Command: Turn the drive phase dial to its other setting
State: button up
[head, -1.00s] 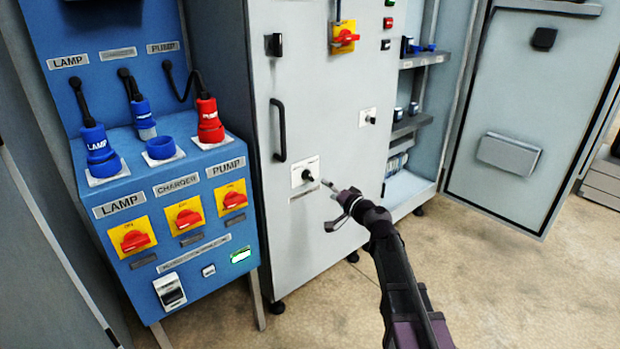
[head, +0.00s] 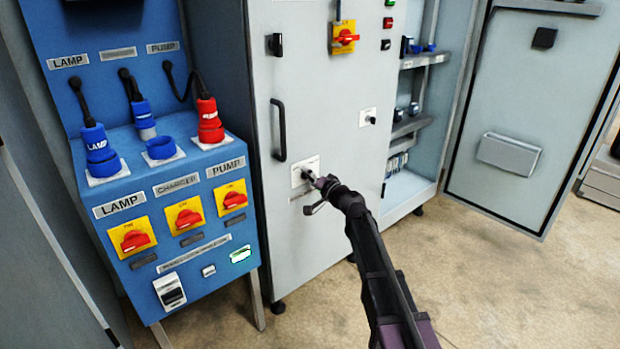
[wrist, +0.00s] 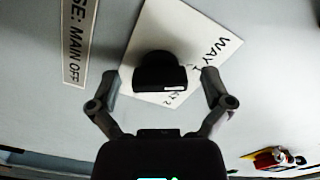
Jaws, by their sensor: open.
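The dial (wrist: 160,72) is a black knob on a white plate (wrist: 205,45) in the wrist view, with a small white mark on its near edge. The plate is partly lettered "WAY 1"; a second marking is mostly covered. In the head view the plate (head: 297,180) is on the low front of the grey cabinet, and my gripper hides most of the knob. My gripper (head: 313,179) is open at the dial. In the wrist view its two fingers stand on either side of the knob, with a gap visible; contact cannot be seen.
A label (wrist: 75,40) ending "SE: MAIN OFF" is beside the plate. The grey cabinet also has a handle (head: 279,130), a second small knob (head: 371,119) and a red-yellow switch (head: 344,37). A blue socket panel (head: 200,250) stands left. Floor at right is clear.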

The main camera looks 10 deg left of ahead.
jog(key=c, duration=1.1)
jog(key=shift+c, duration=0.2)
jog(key=shift+m, duration=0.5)
jog(key=m, duration=1.1)
